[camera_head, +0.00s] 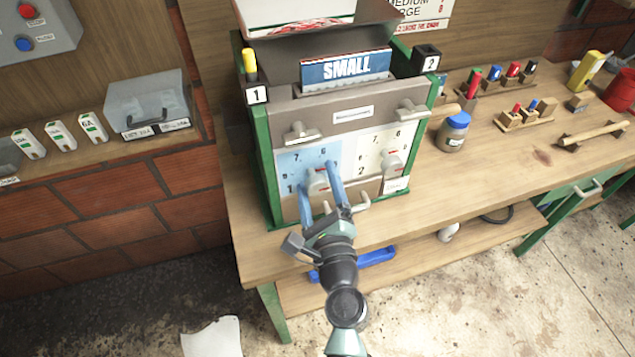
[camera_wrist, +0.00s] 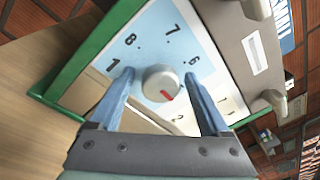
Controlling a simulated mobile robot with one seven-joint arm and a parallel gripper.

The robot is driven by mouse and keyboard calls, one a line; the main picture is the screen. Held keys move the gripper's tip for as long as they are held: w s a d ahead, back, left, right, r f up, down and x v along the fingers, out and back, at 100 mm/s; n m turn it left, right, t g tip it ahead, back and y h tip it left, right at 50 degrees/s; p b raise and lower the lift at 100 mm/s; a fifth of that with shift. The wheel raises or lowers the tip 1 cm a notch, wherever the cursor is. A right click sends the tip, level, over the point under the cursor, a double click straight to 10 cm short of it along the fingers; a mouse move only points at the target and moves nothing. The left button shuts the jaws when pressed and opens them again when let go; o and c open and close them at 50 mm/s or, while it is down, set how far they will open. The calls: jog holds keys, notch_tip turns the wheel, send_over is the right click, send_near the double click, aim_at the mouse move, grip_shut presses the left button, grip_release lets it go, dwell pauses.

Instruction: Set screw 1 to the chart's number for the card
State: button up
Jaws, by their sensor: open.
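Screw 1's grey knob (camera_head: 316,182) sits on the light-blue dial plate (camera_head: 290,160), left on the machine's front. In the wrist view the knob (camera_wrist: 160,83) has a red mark toward its lower right; 1, 8, 7 and 6 show around it. My gripper (camera_head: 319,177) is open, its blue fingers on either side of the knob; the wrist view shows the gripper (camera_wrist: 158,78) with visible gaps. The card (camera_head: 346,68) on top reads SMALL. The chart (camera_head: 424,10) behind is cut off at the top; only its medium and large rows show.
A second knob (camera_head: 392,162) on a cream plate is to the right. Metal handles (camera_head: 302,134) stick out above the dials, and a hook (camera_head: 360,201) below. A jar (camera_head: 454,132) and small wooden racks (camera_head: 525,116) stand on the bench to the right.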

grip_shut()
jog(key=shift+f+b, duration=0.1)
jog(key=shift+b, duration=0.3)
jog(key=shift+f+n+b, duration=0.15)
jog(key=shift+n+b, duration=0.95)
jog(key=n+b, duration=0.3)
jog(key=b, duration=0.1)
jog(key=shift+d+n+t+y, duration=0.1)
jog(key=shift+n+t+y, duration=0.2)
jog(key=shift+t, duration=0.1)
jog(key=n+b, duration=0.4)
jog(key=b, duration=0.1)
jog(key=shift+r+n+y+b, duration=0.3)
jog(key=shift+n+b, duration=0.55)
jog(key=shift+n, duration=0.55)
